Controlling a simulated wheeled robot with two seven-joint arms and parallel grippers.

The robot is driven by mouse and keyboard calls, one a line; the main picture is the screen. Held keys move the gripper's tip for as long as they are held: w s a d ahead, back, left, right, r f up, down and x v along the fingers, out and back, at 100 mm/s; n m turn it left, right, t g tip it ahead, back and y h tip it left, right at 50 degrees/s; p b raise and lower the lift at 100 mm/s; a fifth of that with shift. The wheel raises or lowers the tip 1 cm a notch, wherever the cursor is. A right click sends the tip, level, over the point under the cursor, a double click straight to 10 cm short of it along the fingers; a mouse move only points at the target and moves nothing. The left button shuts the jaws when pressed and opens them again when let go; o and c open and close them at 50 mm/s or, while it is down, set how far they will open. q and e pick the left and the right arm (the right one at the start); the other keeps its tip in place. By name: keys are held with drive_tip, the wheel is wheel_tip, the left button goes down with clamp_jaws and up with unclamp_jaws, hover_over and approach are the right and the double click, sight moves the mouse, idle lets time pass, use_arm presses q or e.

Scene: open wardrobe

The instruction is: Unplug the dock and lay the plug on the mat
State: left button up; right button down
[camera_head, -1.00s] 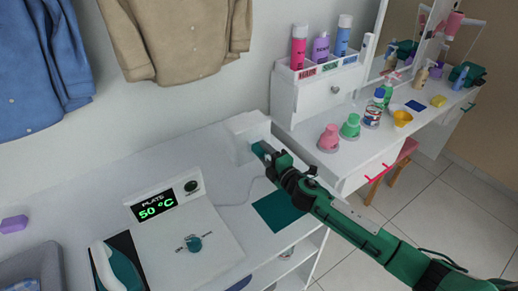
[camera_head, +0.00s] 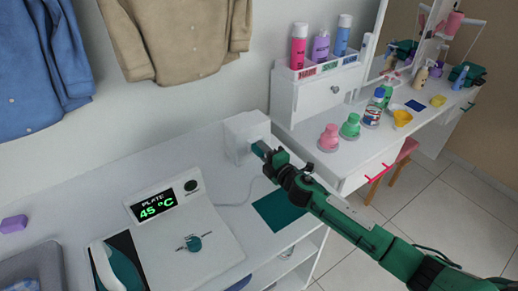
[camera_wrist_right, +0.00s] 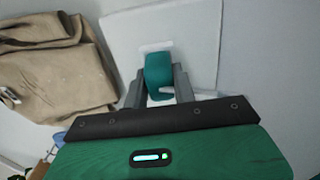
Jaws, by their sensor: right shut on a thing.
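The white dock (camera_head: 200,240) stands on the white counter, its display (camera_head: 157,204) reading PLATE 45 °C. A teal and white iron (camera_head: 119,268) sits at its left side. My right gripper (camera_head: 263,150) is at the white socket box (camera_head: 243,130) by the wall, shut on the teal plug (camera_wrist_right: 158,72). In the right wrist view the plug is between the fingers (camera_wrist_right: 158,88), in front of the box's white face. I cannot tell whether its prongs are in the socket. The dark teal mat (camera_head: 276,214) lies bare on the counter. My left gripper is out of view.
A pale cord (camera_head: 236,203) runs on the counter between the dock and the box. A vanity (camera_head: 312,100) with bottles stands right of the box. Clothes (camera_head: 180,30) hang above. A purple block (camera_head: 14,224) lies at the far left.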

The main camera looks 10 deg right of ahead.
drive_tip(key=shift+s, duration=0.1)
drive_tip(key=shift+s+d, duration=0.15)
drive_tip(key=shift+s, duration=0.15)
drive_tip(key=shift+s+d, duration=0.25)
drive_tip(key=shift+s, duration=0.45)
idle(0.8)
drive_tip(key=shift+s+p, duration=0.1)
drive_tip(key=shift+p, duration=0.2)
drive_tip(key=shift+v, duration=2)
